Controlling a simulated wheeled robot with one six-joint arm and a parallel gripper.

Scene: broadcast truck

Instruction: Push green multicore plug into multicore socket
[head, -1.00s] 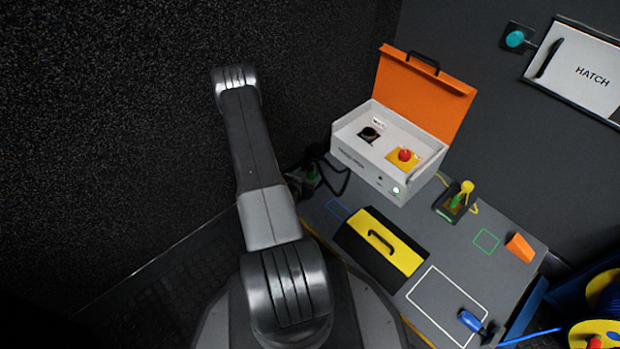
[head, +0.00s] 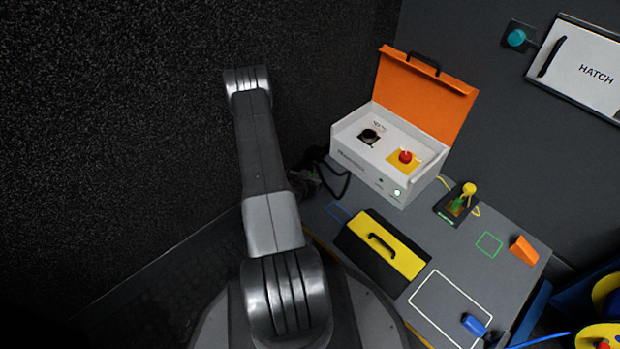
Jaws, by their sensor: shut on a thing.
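My gripper (head: 308,179) shows only as a small dark shape left of the white box, at the desk's far left edge, partly hidden by my arm. It is shut on what seems to be the green multicore plug, of which almost nothing can be made out. A black cable loops beside it, close to the box's left end. I cannot pick out the multicore socket in the head view. Whether the plug touches anything is too dark and small to tell.
A white box (head: 355,165) with an open orange lid (head: 425,95), a yellow-and-black case (head: 399,253), a stand with a yellow knob (head: 468,189), an orange wedge (head: 523,250) and a blue connector (head: 474,325) are on the grey desk (head: 450,250). A hatch (head: 585,70) is on the wall.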

